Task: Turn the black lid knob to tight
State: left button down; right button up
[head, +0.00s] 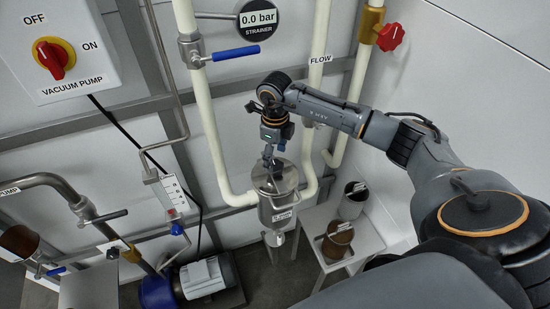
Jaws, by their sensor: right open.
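A steel strainer canister (278,208) with a label stands low between two cream pipes, its round metal lid (288,180) facing up. My right gripper (270,165) points down just above the lid, with its arm coming in from the right. It is open. The black lid knob cannot be made out; the gripper covers the middle of the lid. I cannot tell whether the fingers are around the knob or above it. My left gripper is not in view.
A round gauge (258,17) reads 0.0 bar above a blue valve handle (236,53). A red valve knob (390,37) is at upper right. A vacuum pump switch box (60,55) is at upper left. A small white table (363,240) with containers stands right of the canister.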

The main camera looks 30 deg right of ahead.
aim_at(275, 165)
jog(key=shift+f+p, duration=0.35)
jog(key=shift+f, duration=1.4)
jog(key=c, duration=1.1)
jog(key=shift+c, duration=0.2)
